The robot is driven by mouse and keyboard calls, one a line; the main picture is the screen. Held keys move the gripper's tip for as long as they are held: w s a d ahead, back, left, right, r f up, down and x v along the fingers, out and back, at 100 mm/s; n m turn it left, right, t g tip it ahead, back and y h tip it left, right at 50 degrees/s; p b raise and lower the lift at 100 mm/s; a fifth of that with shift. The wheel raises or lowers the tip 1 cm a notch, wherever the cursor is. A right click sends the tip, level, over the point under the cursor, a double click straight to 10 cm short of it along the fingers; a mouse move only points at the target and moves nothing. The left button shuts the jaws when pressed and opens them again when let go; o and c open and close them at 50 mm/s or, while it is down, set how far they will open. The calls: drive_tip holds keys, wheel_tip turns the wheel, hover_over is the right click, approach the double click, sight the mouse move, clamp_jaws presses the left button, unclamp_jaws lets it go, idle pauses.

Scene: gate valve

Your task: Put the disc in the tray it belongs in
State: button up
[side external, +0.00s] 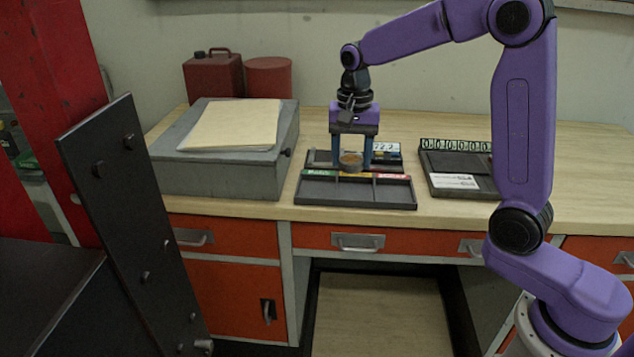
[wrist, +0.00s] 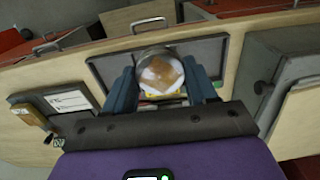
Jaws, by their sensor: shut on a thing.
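My gripper (side external: 352,164) is shut on a round metallic disc (side external: 351,158), with one blue finger on each side of it. In the wrist view the disc (wrist: 160,74) shows a brownish square patch on its pale face. The gripper points down and holds the disc over the dark sorting tray unit (side external: 356,205) on the bench. The front of this unit has three compartments, with green, yellow and red labels from left to right. The disc is near the yellow label, at the back edge of the middle compartment. The gap beneath the disc is hard to judge.
A grey box (side external: 222,160) with folders (side external: 233,125) on top stands left of the unit. A dark board (side external: 458,170) with white cards and a row of number tags lies to the right. A red can (side external: 213,77) and drum (side external: 268,78) stand behind.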

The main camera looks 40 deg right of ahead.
drive_tip(key=w+f, duration=0.2)
drive_tip(key=w, duration=0.3)
hover_over(317, 191)
drive_tip(key=s, duration=0.2)
drive_tip(key=f, duration=0.4)
drive_tip(key=shift+w+f, duration=0.25)
drive_tip(key=shift+f, duration=0.05)
drive_tip(key=shift+w+f, duration=0.65)
drive_tip(key=shift+f, duration=1.7)
drive_tip(key=shift+f, duration=0.15)
drive_tip(key=o, duration=1.1)
drive_tip(key=shift+c, duration=0.2)
